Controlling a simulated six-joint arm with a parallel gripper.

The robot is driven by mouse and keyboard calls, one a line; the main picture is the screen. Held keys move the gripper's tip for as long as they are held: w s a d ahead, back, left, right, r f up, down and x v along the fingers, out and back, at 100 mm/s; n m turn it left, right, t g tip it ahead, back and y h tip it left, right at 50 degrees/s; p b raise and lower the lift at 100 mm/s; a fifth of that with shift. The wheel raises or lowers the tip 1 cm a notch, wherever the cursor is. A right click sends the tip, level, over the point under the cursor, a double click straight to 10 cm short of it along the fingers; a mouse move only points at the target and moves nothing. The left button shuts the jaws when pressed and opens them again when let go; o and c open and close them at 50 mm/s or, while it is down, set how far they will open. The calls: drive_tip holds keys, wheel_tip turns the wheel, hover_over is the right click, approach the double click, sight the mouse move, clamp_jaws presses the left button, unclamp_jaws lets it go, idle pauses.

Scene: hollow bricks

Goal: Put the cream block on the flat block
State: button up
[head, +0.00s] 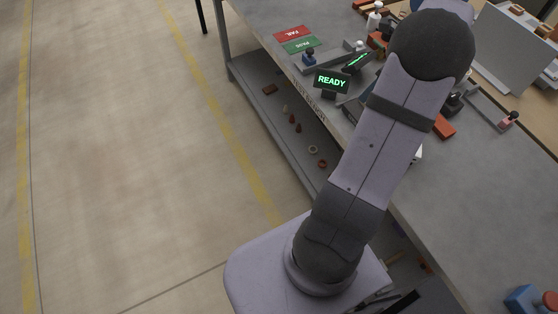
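I cannot make out the cream block or the flat block in the head view. My arm crosses the middle of the picture and covers part of the workbench. A small white patch (418,154) shows at the arm's right edge, but I cannot tell what it belongs to. An orange-red brick (445,128) lies on the bench just right of the arm, partly hidden. My gripper is not visible; the upper arm reaches the top edge of the picture.
The grey workbench (460,210) is largely clear at lower right, with a blue device (524,299) at its corner. A READY display (332,82), red card (291,33) and green card (298,46) are left of the arm. A grey panel (512,52) stands at upper right.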

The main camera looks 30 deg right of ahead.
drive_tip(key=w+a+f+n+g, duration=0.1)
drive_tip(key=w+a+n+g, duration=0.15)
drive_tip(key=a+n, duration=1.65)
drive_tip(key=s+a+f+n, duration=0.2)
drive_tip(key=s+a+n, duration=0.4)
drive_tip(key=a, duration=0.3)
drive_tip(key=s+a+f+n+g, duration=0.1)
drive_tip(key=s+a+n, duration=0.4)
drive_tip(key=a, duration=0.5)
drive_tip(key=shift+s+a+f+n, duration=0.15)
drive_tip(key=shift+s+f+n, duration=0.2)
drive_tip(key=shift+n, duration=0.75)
